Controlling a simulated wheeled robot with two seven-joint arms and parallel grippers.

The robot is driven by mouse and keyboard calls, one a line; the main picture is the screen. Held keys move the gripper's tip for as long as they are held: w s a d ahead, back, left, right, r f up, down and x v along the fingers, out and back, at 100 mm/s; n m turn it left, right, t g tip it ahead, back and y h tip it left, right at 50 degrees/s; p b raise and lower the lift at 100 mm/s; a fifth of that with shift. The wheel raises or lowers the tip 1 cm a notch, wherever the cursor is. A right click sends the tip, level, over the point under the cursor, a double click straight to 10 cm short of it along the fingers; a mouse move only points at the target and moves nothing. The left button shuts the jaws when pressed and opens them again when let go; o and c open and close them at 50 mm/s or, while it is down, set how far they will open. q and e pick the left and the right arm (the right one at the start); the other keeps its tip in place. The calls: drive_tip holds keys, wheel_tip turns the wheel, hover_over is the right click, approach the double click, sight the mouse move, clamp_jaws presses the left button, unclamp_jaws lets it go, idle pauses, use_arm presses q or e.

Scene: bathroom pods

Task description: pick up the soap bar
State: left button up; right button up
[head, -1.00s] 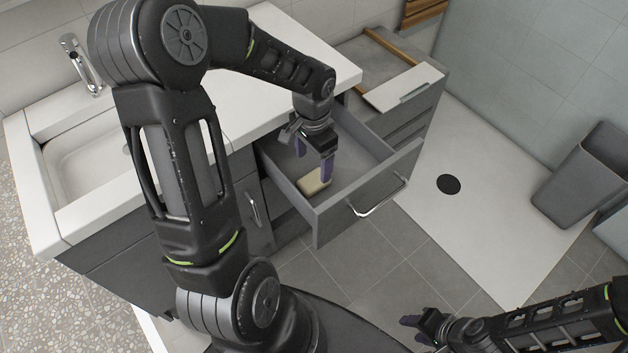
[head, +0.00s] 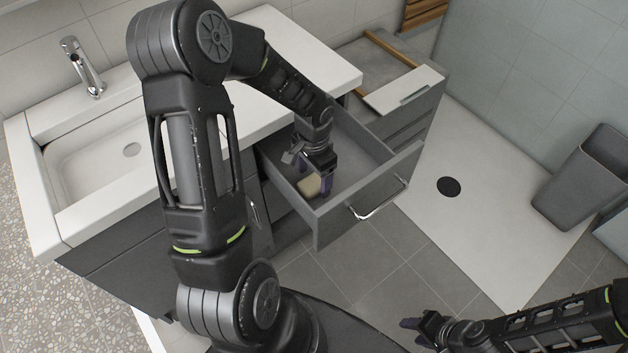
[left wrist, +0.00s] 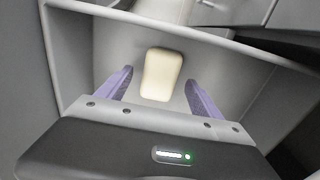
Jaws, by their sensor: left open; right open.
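The cream soap bar (head: 308,185) lies in the open grey drawer (head: 365,150), near the drawer's front left corner. In the left wrist view the soap bar (left wrist: 161,74) lies between and just beyond the two purple fingers. My left gripper (head: 314,188) is inside the drawer, close over the soap and partly hiding it in the head view. It is open, with a finger on either side, and visible gaps remain beside the soap in the left wrist view (left wrist: 160,92). My right gripper (head: 418,328) is open and empty, low at the bottom of the head view, away from the drawer.
The drawer's front panel with its metal handle (head: 378,200) and its side walls stand close around my left gripper. The white countertop (head: 290,50) overhangs behind, with a sink (head: 105,150) at left. A grey bin (head: 585,180) stands at right. The floor before the drawer is clear.

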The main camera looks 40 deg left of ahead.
use_arm(q)
drive_tip(key=shift+f, duration=0.85)
drive_tip(key=c, duration=1.5)
